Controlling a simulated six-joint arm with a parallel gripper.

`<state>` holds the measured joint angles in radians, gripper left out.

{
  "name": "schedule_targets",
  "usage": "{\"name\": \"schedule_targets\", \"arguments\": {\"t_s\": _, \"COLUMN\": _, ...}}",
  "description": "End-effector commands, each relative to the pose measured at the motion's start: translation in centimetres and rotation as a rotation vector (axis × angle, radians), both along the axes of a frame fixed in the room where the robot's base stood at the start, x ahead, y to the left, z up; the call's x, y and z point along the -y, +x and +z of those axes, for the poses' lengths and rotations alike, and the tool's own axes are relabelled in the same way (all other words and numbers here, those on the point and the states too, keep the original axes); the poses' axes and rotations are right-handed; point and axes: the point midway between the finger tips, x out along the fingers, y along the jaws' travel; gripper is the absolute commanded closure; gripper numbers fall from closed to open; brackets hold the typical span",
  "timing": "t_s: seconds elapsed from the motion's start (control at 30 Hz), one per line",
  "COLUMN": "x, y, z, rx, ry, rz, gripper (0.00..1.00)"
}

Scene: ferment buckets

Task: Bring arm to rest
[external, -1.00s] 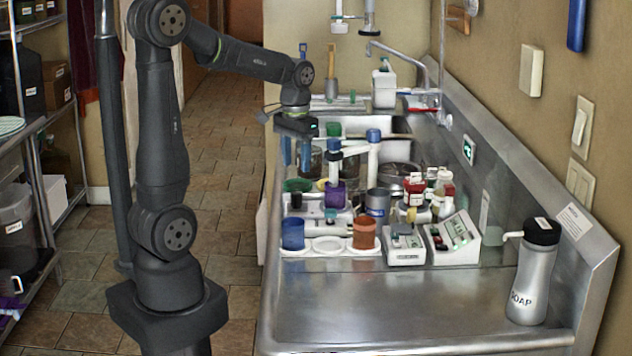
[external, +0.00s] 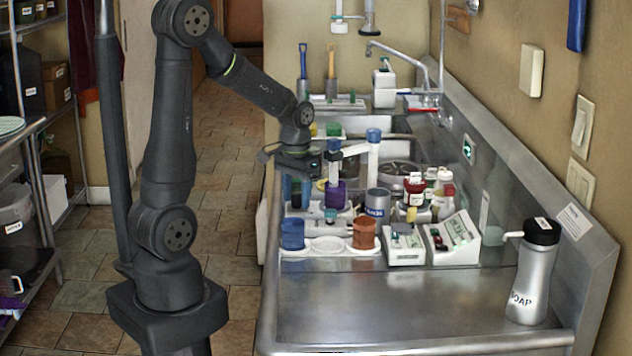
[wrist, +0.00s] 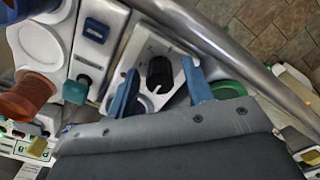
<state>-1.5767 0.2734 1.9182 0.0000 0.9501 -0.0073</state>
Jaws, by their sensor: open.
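My gripper (external: 296,188) hangs from my bent arm at the left side of the sink counter, low over the white holders. In the wrist view its two blue fingers (wrist: 160,90) are apart. A black round-topped piece (wrist: 158,73) shows between and beyond them on a white holder; I cannot tell whether the fingers touch it. A blue cup (external: 292,233) and an orange-brown cup (external: 364,233) stand on a white tray (external: 328,245) in front of the gripper. A purple cup (external: 335,196) stands just to its right.
A white post with a blue cap (external: 374,136) rises right of the gripper. White devices (external: 405,246), small bottles (external: 443,185) and a soap bottle (external: 535,270) stand further right. The front counter (external: 400,305) is clear.

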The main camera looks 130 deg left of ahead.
Motion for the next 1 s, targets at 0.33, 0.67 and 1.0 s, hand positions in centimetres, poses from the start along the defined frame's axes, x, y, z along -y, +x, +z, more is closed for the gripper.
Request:
{"name": "schedule_targets", "arguments": {"t_s": 0.33, "x": -0.1, "y": 0.0, "z": 3.6, "rx": 0.000, "ry": 0.006, "rz": 0.002, "gripper": 0.53}}
{"name": "schedule_targets", "arguments": {"t_s": 0.67, "x": -0.1, "y": 0.0, "z": 10.2, "rx": 0.000, "ry": 0.006, "rz": 0.002, "gripper": 0.53}}
{"name": "schedule_targets", "arguments": {"t_s": 1.0, "x": -0.1, "y": 0.0, "z": 17.0, "rx": 0.000, "ry": 0.006, "rz": 0.003, "gripper": 0.53}}
